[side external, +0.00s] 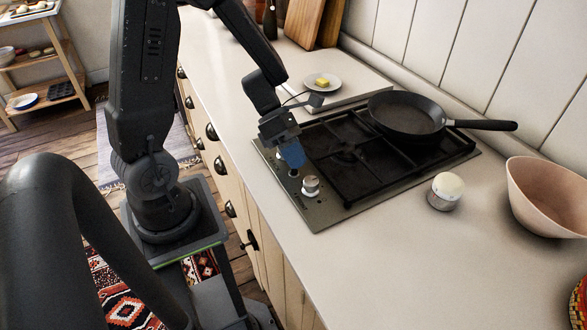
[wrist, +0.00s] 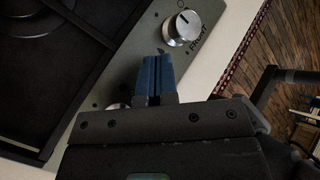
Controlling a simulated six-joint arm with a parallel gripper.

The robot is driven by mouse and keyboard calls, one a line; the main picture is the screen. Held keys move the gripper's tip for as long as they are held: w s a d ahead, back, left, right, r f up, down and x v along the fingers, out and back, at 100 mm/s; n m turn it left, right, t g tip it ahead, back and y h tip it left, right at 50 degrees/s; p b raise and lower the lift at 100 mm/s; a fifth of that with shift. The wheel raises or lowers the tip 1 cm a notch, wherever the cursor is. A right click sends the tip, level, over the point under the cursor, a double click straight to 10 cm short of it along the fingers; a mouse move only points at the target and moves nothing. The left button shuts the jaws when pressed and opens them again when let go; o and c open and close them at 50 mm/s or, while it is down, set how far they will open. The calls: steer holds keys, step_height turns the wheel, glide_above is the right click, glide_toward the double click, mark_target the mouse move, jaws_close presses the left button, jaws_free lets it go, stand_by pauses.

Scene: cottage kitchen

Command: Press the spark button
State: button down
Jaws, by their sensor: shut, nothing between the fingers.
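The hob (side external: 335,213) has a steel control strip along its front-left edge. A small dark round spot (side external: 294,173) on that strip, beside the front knob, looks like the spark button. My gripper (side external: 293,160) is shut and empty, with its blue fingers pointing down just above the strip at this spot. I cannot tell whether the tips touch it. In the wrist view the shut blue fingers (wrist: 154,62) lie over the strip, and the button is hidden behind them.
A silver knob (side external: 311,186) stands close to my fingers; the wrist view shows a knob (wrist: 183,28) marked "FRONT". A frying pan (side external: 405,114) sits on the back burner. A small round timer-like item (side external: 445,191) and a pink bowl (side external: 548,195) stand right. A butter plate (side external: 322,82) is behind.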

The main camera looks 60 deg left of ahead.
steer(key=shift+s+d+f, duration=0.1)
steer(key=shift+s+f, duration=0.05)
steer(key=shift+f, duration=0.35)
steer(key=shift+s+f, duration=0.15)
steer(key=shift+f, duration=0.35)
steer(key=shift+s, duration=0.1)
stand_by(0.4)
steer(key=shift+r, duration=0.1)
steer(key=shift+w+r, duration=0.2)
steer(key=shift+r, duration=2.8)
